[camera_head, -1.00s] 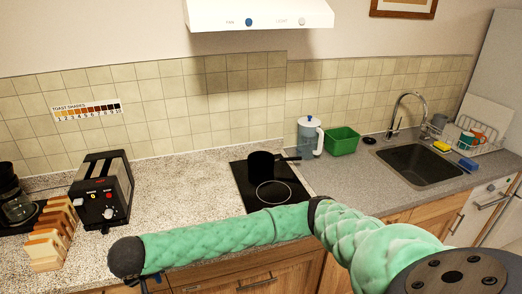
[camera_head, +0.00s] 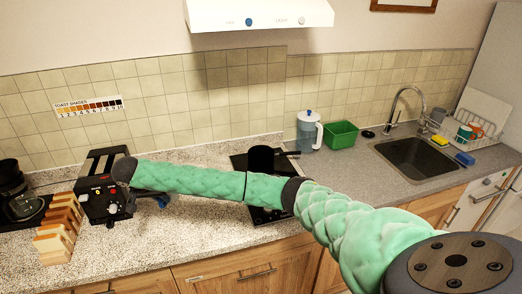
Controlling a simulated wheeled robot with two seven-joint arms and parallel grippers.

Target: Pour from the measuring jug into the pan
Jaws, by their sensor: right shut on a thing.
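A clear bluish jug (camera_head: 305,137) with a white handle and blue-topped lid stands on the counter right of the hob, untouched. I cannot tell whether it is the measuring jug. My right arm reaches across from the right. Its gripper (camera_head: 160,200) is low at the left, beside the toaster and well left of the pan, mostly hidden by the arm. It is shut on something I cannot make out. My left gripper is not in view.
The black toaster (camera_head: 103,180) and bread slices in a rack (camera_head: 60,230) stand at the left, with a coffee maker (camera_head: 18,195) beyond. A green tub (camera_head: 341,135) stands between the jug and the sink (camera_head: 415,160). The front left counter (camera_head: 190,240) is clear.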

